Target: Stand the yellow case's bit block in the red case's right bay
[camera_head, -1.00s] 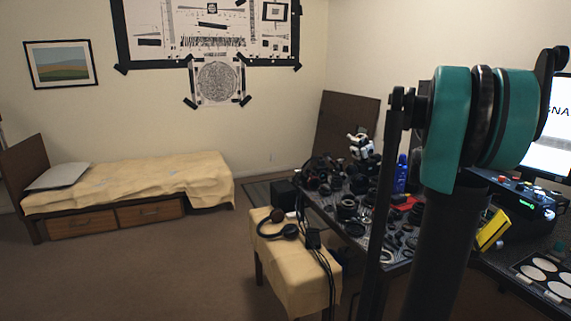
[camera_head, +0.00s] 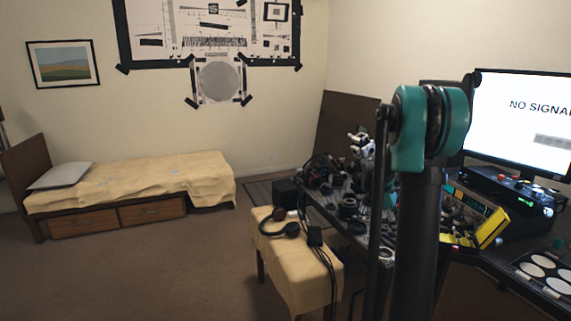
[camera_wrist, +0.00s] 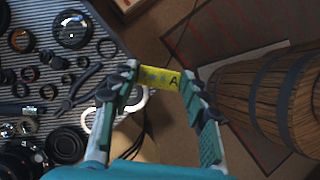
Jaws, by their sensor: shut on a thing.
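In the wrist view my gripper (camera_wrist: 160,77) is shut on a small yellow block (camera_wrist: 153,79), marked with a dark letter A and small bluish spots. I take it for the bit block. It is held across the fingertips, above the floor beside the table edge. The yellow case (camera_head: 491,229) shows in the head view, right of my arm, its lid tilted up on the dark desk. The red case is not clearly visible now; my arm covers that part of the table. My gripper is not clearly visible in the head view.
The table (camera_wrist: 88,30) with a striped mat and many lens parts lies left in the wrist view. A wooden barrel (camera_wrist: 270,95) stands close on the right. A monitor (camera_head: 525,115) stands behind the desk. A draped bench (camera_head: 292,262) with headphones stands in front.

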